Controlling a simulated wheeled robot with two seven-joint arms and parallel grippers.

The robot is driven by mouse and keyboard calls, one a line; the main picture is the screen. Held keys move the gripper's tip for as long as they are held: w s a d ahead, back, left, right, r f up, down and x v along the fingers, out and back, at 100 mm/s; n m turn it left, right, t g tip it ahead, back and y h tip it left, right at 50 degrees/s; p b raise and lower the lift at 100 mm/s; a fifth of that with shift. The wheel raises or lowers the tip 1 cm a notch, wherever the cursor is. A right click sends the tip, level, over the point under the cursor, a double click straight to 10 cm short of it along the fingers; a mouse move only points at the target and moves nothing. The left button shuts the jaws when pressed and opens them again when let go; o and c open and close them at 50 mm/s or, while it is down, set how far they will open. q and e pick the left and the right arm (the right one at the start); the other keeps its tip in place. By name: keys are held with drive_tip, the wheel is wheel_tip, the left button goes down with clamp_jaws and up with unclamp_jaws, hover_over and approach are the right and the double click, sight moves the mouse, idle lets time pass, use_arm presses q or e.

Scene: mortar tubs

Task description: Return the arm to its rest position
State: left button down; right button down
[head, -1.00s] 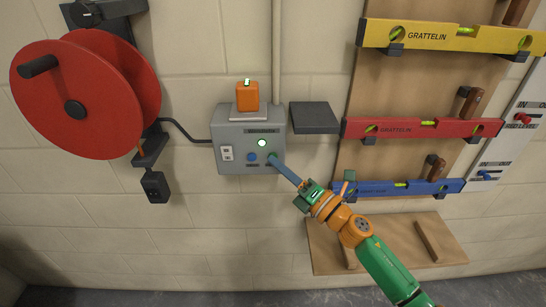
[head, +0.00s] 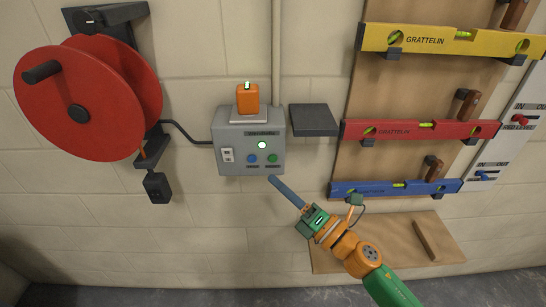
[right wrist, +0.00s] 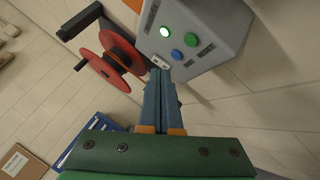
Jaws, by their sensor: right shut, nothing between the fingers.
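My right gripper (head: 272,180) has long blue fingers, pressed together and empty. In the head view its tips are just below the grey control box (head: 221,128), apart from it. In the right wrist view the gripper (right wrist: 161,72) points toward the same box (right wrist: 225,35). The box has a lit white-green lamp (head: 262,145), a blue button (head: 252,159), a green button (head: 272,158) and a white switch plate (head: 227,155). My left gripper is in neither view.
An orange device (head: 247,98) sits on top of the box. A grey shelf (head: 313,119) juts out beside it. A red reel (head: 77,100) hangs at left. Yellow (head: 455,40), red (head: 418,131) and blue (head: 395,188) levels hang on a board at right. The wall below the box is clear.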

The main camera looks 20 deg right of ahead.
drive_tip(key=shift+s, duration=0.15)
idle(0.6)
drive_tip(key=s+d+f+m+g+h, duration=0.25)
drive_tip(key=f+m, duration=0.35)
drive_tip(key=f, duration=0.4)
drive_tip(key=s+d+f+m+g+h, duration=0.1)
drive_tip(key=d+f+m+g+h, duration=0.3)
drive_tip(key=f, duration=0.6)
drive_tip(key=s+d+f+m+h, duration=0.1)
drive_tip(key=s+f+m+h, duration=0.1)
drive_tip(key=f+m, duration=0.7)
drive_tip(key=s+a+f+m+g, duration=0.1)
drive_tip(key=s+f+m+g, duration=0.2)
drive_tip(key=s+f, duration=0.3)
drive_tip(key=s+a+f+m+g, duration=0.1)
drive_tip(key=s+f+g, duration=0.3)
drive_tip(key=s, duration=1.1)
drive_tip(key=s+a+f+m+g+h, duration=0.1)
drive_tip(key=s+f+m+g, duration=0.2)
drive_tip(key=s+f, duration=0.7)
drive_tip(key=shift+s+m+g, duration=0.2)
drive_tip(key=shift+m+g, duration=0.15)
drive_tip(key=shift+m, duration=0.45)
